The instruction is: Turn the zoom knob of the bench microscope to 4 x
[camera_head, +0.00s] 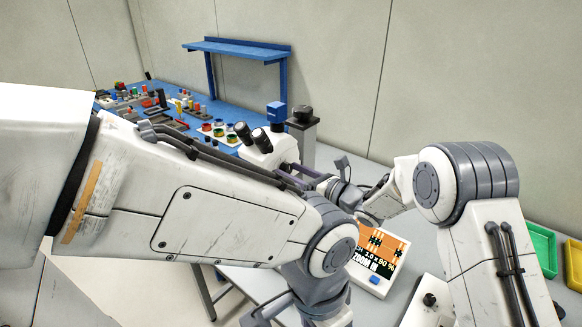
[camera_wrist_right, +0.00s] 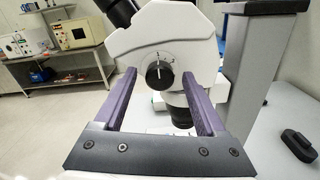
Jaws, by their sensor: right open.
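The bench microscope's white head, with dark eyepieces, shows in the head view (camera_head: 270,148) beyond my left arm. In the right wrist view, the black zoom knob (camera_wrist_right: 159,74) sits on the microscope's white side. My right gripper (camera_wrist_right: 159,76) is open, one purple finger on each side of the knob, with gaps visible. It also shows partly in the head view (camera_head: 297,176). My left arm crosses the head view; its gripper is not in view.
A display unit (camera_head: 378,256) with an orange and black screen and blue button stands at the front; its text is partly legible. A grey column (camera_head: 303,138) rises behind the microscope. Green (camera_head: 541,247) and yellow bins (camera_head: 574,252) are at right. A black object (camera_wrist_right: 298,144) lies on the bench.

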